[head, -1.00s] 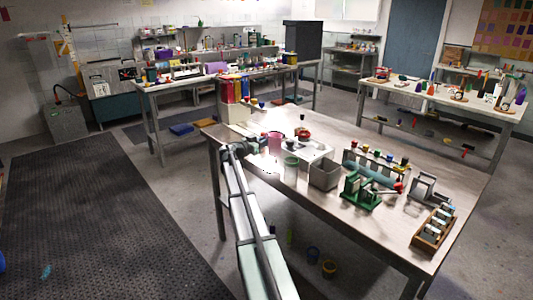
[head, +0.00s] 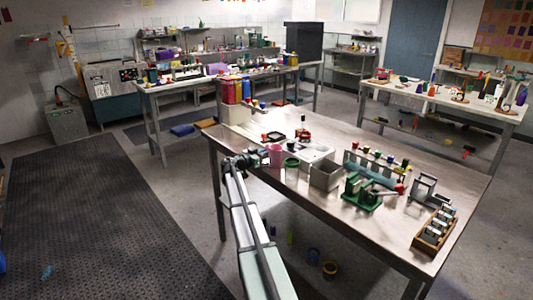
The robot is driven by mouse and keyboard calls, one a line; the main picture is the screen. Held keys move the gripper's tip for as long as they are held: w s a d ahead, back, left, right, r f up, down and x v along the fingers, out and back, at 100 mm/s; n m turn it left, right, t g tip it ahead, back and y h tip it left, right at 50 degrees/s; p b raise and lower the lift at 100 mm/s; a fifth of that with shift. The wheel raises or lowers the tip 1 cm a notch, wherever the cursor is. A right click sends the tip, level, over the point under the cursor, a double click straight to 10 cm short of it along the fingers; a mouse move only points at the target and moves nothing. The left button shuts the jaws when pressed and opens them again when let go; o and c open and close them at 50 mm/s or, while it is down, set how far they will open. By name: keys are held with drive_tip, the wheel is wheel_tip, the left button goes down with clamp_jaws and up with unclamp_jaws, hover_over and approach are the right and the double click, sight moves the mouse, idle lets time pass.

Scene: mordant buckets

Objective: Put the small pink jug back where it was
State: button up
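The small pink jug (head: 274,155) is near the left front edge of the steel table (head: 350,235). My gripper (head: 264,159) is at its left side and appears shut on it; the fingers are too small to see clearly. I cannot tell whether the jug's base touches the table. A green-rimmed pale container (head: 291,168) stands just right of the jug.
A grey open box (head: 325,175) and a green clamp device (head: 361,194) stand further right. A small dark dish with red (head: 273,136) lies behind the jug. A wooden rack (head: 434,232) is at right.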

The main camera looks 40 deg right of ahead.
drive_tip(key=o, duration=0.4)
drive_tip(key=a, duration=1.3)
drive_tip(key=shift+a+f, duration=0.2)
drive_tip(key=shift+a, duration=0.2)
drive_tip(key=s+a+f+n+g+y, duration=0.1)
drive_tip(key=s+a+f+n+y, duration=0.2)
drive_tip(key=s+a+f, duration=0.7)
drive_tip(key=s+a+f+n+y, duration=0.3)
drive_tip(key=s+f+n, duration=0.1)
drive_tip(key=f, duration=1.1)
drive_tip(key=s+a+f+n+g+y, duration=0.1)
drive_tip(key=s+a+f+n+y, duration=0.2)
drive_tip(key=s+a+f, duration=0.75)
drive_tip(key=s+a+f+n+g+y, duration=0.1)
drive_tip(key=s+a+f, duration=0.4)
drive_tip(key=s, duration=0.6)
drive_tip(key=s+a+f+n+g+y, duration=0.2)
drive_tip(key=s+a+f+n+y, duration=0.2)
drive_tip(key=s+a, duration=0.4)
drive_tip(key=s+a+f+n+g+y, duration=0.1)
drive_tip(key=s+a+f+n+y, duration=0.2)
drive_tip(key=s, duration=1.1)
drive_tip(key=shift+s+a+f+g+y, duration=0.1)
drive_tip(key=shift+a+f+g+y, duration=0.15)
drive_tip(key=shift+a+f, duration=0.6)
drive_tip(key=shift+s+a+f+g+y, duration=0.15)
drive_tip(key=shift+a+f+y, duration=0.1)
drive_tip(key=shift+a+f, duration=0.55)
